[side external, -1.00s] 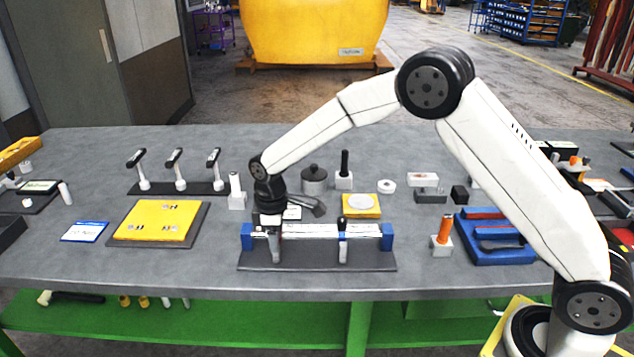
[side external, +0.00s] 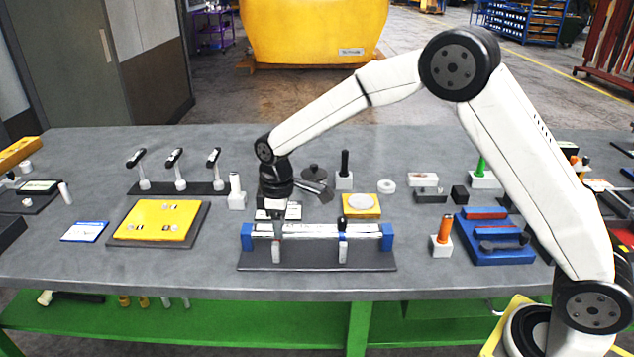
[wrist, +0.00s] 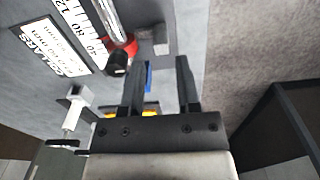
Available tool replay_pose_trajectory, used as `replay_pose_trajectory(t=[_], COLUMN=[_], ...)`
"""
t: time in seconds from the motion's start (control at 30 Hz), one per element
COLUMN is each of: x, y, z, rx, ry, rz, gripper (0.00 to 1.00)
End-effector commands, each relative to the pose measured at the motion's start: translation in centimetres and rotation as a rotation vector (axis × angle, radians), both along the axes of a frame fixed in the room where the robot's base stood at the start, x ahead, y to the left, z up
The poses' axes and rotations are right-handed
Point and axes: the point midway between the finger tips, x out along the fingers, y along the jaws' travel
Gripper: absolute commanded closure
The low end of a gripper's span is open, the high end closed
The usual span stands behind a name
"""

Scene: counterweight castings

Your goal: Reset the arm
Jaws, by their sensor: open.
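My gripper (side external: 278,214) hangs at the left end of a fixture with a white rail (side external: 315,232), blue end blocks (side external: 387,237) and a dark base plate (side external: 318,264). The fingertips overlap the rail in the side view, so I cannot tell the gap between them. Two small pale upright pieces stand at the front of the rail, one at the left (side external: 276,252) and one at the right (side external: 343,252) below a black knob. In the wrist view my two fingers (wrist: 161,75) are apart, with nothing visible held between them.
A yellow plate (side external: 155,222) on a dark mat lies to the left, with a row of black-topped levers (side external: 175,158) behind it. A blue tray (side external: 490,238) and an orange-handled piece (side external: 445,232) stand to the right. The wrist view shows a printed scale card (wrist: 62,35).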

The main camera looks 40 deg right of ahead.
Motion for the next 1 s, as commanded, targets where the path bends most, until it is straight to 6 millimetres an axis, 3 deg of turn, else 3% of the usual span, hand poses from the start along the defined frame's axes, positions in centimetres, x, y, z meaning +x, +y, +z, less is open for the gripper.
replay_pose_trajectory(t=[0.37, 1.0], x=[-6.0, -19.9], y=[-3.7, -8.5], z=[1.4, 1.2], rx=[0.019, 0.078], ry=[-0.067, -0.188], rz=[-0.236, -0.668], gripper=[0.59, 0.59])
